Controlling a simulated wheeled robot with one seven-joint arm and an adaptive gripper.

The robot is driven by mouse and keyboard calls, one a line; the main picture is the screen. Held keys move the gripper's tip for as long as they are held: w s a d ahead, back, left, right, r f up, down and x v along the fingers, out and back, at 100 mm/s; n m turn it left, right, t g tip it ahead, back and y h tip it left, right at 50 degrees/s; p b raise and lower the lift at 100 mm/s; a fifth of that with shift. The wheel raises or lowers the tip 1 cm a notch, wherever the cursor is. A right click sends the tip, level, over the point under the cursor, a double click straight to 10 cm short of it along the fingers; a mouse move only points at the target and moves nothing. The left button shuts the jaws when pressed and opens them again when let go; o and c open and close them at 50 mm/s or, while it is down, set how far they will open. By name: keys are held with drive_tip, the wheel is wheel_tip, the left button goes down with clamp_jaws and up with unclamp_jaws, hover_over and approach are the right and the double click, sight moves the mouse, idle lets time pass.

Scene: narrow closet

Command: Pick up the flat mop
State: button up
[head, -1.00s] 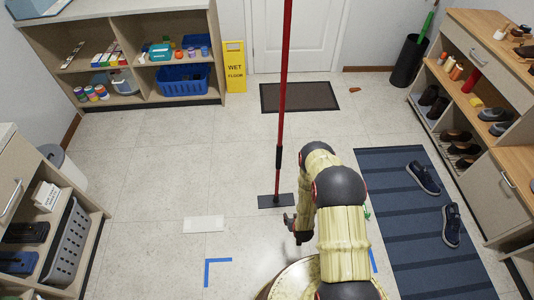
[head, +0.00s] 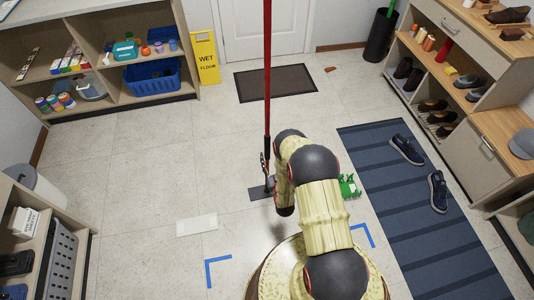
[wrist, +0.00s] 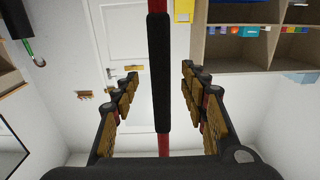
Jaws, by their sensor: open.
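The flat mop (head: 267,75) stands upright, with a long red pole and a flat dark head (head: 262,189) on the floor. In the wrist view its pole, with a black grip sleeve (wrist: 158,70), runs vertically between my fingers. My gripper (wrist: 158,95) is open, with one finger on each side of the sleeve and a gap on both sides. In the head view my gripper (head: 266,172) is beside the lower pole, just above the mop head, partly hidden by my arm.
A blue striped mat (head: 400,205) with shoes lies to the right, beside a shoe shelf (head: 470,62). A white flat piece (head: 197,225) and blue tape corners (head: 218,272) are on the floor. A yellow wet-floor sign (head: 206,57) and a dark doormat (head: 275,83) are at the back.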

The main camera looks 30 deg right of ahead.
sight(268, 152)
drive_tip(key=b+x, duration=0.2)
drive_tip(key=x, duration=0.2)
drive_tip(key=shift+w+r, duration=0.1)
drive_tip(key=shift+w, duration=0.25)
drive_tip(key=shift+c, duration=0.7)
clamp_jaws()
drive_tip(key=shift+r, duration=0.1)
